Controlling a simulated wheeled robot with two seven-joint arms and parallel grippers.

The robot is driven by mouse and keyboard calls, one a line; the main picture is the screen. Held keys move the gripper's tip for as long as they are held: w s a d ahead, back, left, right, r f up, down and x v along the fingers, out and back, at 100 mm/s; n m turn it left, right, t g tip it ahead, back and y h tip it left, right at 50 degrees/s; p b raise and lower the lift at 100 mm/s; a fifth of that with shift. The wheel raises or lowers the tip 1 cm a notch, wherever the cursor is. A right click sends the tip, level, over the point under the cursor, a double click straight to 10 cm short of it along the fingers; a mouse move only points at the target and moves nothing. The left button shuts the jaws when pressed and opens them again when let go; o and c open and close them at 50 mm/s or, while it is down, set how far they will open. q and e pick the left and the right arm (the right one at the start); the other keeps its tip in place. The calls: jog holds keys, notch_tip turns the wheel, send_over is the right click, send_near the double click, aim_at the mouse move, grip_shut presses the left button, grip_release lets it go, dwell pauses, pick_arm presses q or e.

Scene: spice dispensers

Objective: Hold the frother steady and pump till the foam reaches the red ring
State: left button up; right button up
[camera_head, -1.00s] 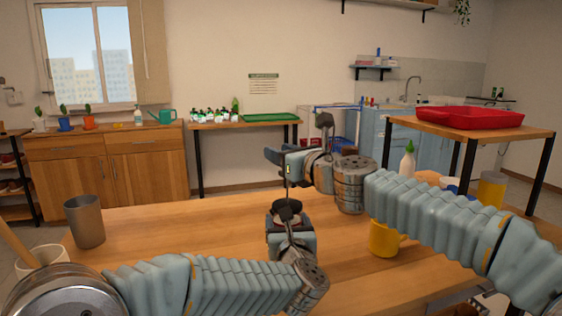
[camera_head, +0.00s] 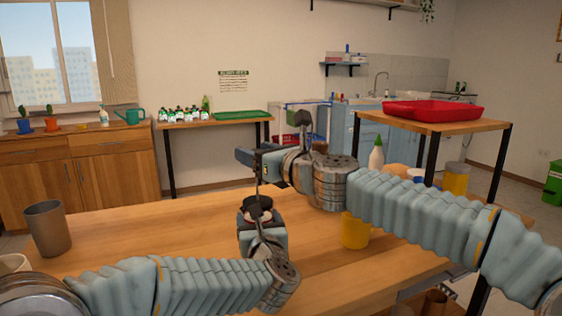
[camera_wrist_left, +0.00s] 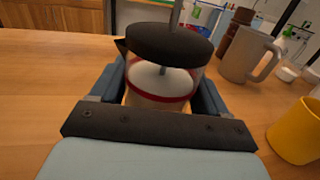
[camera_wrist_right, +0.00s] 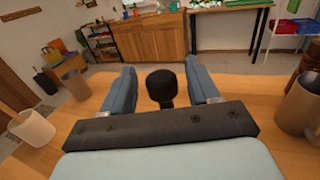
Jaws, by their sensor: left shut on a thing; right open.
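The frother is a clear jug with a black lid (camera_head: 258,203), a thin upright rod and a red ring (camera_wrist_left: 160,97). It stands near the middle of the wooden table. White foam (camera_wrist_left: 158,77) shows inside in the left wrist view, close to the ring; its exact level is hard to tell. My left gripper (camera_head: 262,226) is shut around the jug's body, below the lid. My right gripper (camera_head: 257,164) is open above the lid, at the rod's top. In the right wrist view the black knob (camera_wrist_right: 161,86) stands between its fingers, with gaps on both sides.
A yellow mug (camera_head: 355,231) stands right of the frother. A grey-brown cup (camera_head: 47,228) is at the table's left. A white bottle (camera_head: 376,154) is behind my right arm. A grey mug (camera_wrist_left: 250,57) shows beyond the jug. The table between cup and frother is clear.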

jog(key=v, duration=0.9)
dwell(0.4)
jog(key=shift+s+d, duration=0.1)
jog(key=shift+s, duration=0.05)
jog(key=shift+w+d+n+g+y, duration=2.35)
jog(key=shift+n+g+y, duration=1.1)
jog(key=shift+g, duration=1.05)
jog(key=x, duration=1.1)
jog(key=shift+w+f, duration=0.1)
jog(key=shift+f, duration=0.1)
